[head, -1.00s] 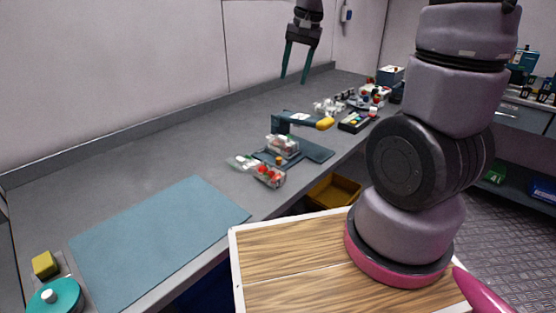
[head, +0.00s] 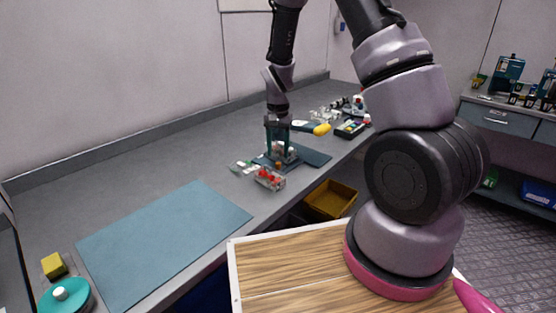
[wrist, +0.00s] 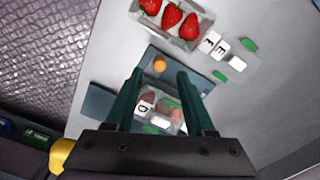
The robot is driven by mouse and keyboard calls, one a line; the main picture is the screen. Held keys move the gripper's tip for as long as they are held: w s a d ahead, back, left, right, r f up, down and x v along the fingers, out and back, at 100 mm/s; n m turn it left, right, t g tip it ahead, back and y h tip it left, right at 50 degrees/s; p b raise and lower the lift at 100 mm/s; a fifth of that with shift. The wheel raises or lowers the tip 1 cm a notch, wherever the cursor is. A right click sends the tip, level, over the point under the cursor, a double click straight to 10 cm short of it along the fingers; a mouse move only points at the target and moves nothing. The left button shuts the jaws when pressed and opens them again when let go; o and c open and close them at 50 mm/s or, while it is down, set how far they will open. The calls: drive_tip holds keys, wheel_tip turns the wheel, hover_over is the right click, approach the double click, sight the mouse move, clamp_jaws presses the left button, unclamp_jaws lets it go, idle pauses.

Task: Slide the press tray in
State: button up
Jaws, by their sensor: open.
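The press (head: 305,126) is dark blue with a yellow-tipped handle and stands on a blue base plate (head: 315,157). Its tray, with an orange knob (head: 279,165) at the front, lies on the plate's left part. The knob also shows in the wrist view (wrist: 160,64), beyond my fingertips. A clear box with pale labels (wrist: 160,112) sits in the tray, between and below my fingers. My gripper (head: 279,148) points down over the tray with its green fingers apart; in the wrist view it is open too (wrist: 157,80). Whether the fingers touch the box cannot be told.
A clear punnet of strawberries (head: 269,180) stands just in front of the tray. A clear lid with labels (head: 242,167) lies beside it. A blue mat (head: 160,240) lies left on the grey bench. Several small items stand behind the press. A yellow bin (head: 331,199) is below the bench edge.

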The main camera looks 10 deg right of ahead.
sight(278, 162)
drive_tip(key=shift+f, duration=1.95)
clamp_jaws()
